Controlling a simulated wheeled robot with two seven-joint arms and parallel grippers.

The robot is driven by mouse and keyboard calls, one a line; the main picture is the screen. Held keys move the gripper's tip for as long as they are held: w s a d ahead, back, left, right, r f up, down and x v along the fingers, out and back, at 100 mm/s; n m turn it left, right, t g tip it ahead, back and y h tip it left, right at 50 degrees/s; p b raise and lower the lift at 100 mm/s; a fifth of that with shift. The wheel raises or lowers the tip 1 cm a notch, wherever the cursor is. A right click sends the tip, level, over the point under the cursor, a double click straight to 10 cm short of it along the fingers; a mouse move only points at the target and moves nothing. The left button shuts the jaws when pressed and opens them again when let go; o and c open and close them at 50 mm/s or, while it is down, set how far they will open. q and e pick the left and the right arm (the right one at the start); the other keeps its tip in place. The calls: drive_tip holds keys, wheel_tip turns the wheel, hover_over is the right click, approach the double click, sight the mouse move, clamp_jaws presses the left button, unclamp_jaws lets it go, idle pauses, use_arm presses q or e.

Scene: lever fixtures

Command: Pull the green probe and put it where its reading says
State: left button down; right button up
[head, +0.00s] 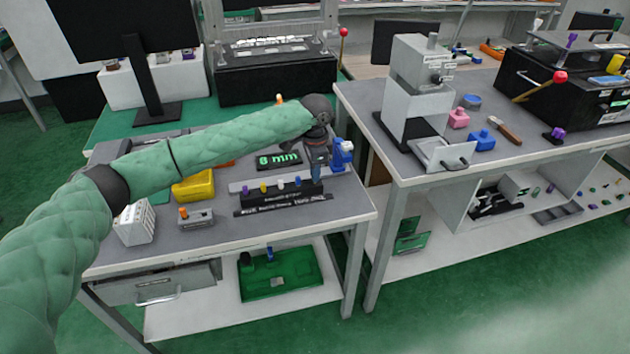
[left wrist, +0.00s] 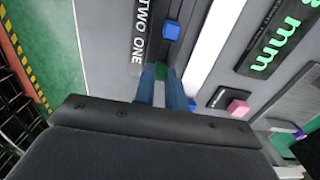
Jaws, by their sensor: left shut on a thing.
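The green probe (left wrist: 163,72) shows as a small green piece between the two fingers of my left gripper (left wrist: 161,88) in the left wrist view. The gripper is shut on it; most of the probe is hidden. In the head view my left gripper (head: 318,172) points down at the right end of a row of coloured knobs on a black block (head: 282,198). A blue knob (left wrist: 171,30) stands beside it in the wrist view. A black display (head: 279,160) behind the row shows green characters ending in "mm"; its digit is hard to read. My right gripper is not in view.
A blue fixture (head: 342,153) stands close right of the gripper. A yellow block (head: 194,186), a grey box with an orange knob (head: 196,218) and a white box (head: 135,222) are on the left of this table. A second table (head: 470,150) stands right, across a gap.

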use_arm(q)
drive_tip(key=shift+r+p, duration=0.6)
drive_tip(key=shift+p, duration=0.3)
idle(1.2)
drive_tip(key=shift+r, duration=0.15)
drive_tip(key=shift+r+p, duration=1.95)
drive_tip(key=shift+p, duration=0.3)
drive_tip(key=shift+r+p, duration=1.05)
drive_tip(key=shift+p, duration=0.1)
drive_tip(key=shift+f, duration=0.1)
